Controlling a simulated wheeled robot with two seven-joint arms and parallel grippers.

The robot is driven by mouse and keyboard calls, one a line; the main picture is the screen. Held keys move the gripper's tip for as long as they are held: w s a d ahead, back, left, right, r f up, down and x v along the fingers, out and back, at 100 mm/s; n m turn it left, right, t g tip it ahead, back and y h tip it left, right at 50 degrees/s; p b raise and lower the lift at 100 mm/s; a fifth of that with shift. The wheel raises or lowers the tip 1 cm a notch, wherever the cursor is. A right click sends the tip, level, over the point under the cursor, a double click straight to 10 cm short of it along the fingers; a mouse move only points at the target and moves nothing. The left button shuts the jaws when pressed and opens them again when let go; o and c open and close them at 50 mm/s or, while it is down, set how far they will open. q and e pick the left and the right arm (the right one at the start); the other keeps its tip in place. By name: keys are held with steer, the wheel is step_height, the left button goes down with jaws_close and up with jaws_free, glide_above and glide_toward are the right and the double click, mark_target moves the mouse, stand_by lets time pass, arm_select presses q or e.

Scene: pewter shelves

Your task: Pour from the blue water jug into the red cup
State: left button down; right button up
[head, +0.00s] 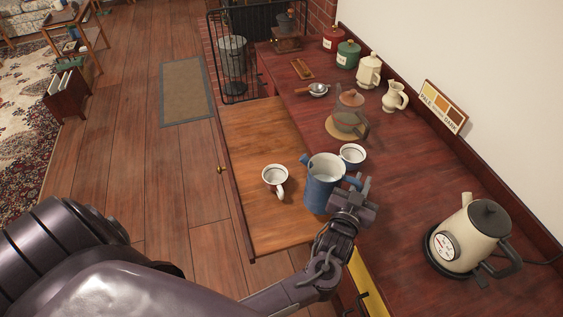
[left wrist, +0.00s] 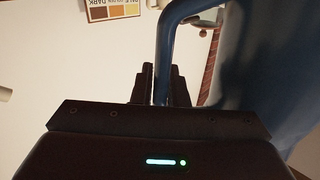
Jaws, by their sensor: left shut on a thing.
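The blue jug (head: 322,183) stands about upright near the seam between the light pull-out board and the dark red counter. I cannot tell whether its base touches the surface. My left gripper (head: 352,198) is shut on the jug's handle at its right side. In the left wrist view the blue handle (left wrist: 166,45) passes between the fingers (left wrist: 160,88), and the jug's blue body fills the right. A white cup with a dark rim (head: 274,174) sits on the board left of the jug. A similar cup (head: 352,153) is just behind the jug. I see no red cup.
A cream kettle (head: 470,234) stands on the right of the counter (head: 410,165). A glass pot (head: 350,115), strainer (head: 318,89), cream pitcher (head: 396,96) and several canisters are farther back. The pull-out board (head: 255,130) is clear beyond the cup.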

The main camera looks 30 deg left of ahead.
mark_target(335, 159)
arm_select(q)
steer(key=shift+w+d+r, duration=0.2)
steer(key=shift+w+r, duration=0.05)
steer(key=shift+w, duration=0.25)
steer(key=shift+w+d+r, duration=0.2)
steer(key=shift+w, duration=0.25)
arm_select(e)
steer(key=shift+d+r, duration=0.15)
steer(key=shift+d, duration=0.3)
arm_select(q)
steer(key=shift+r, duration=0.15)
arm_select(e)
steer(key=shift+r, duration=0.1)
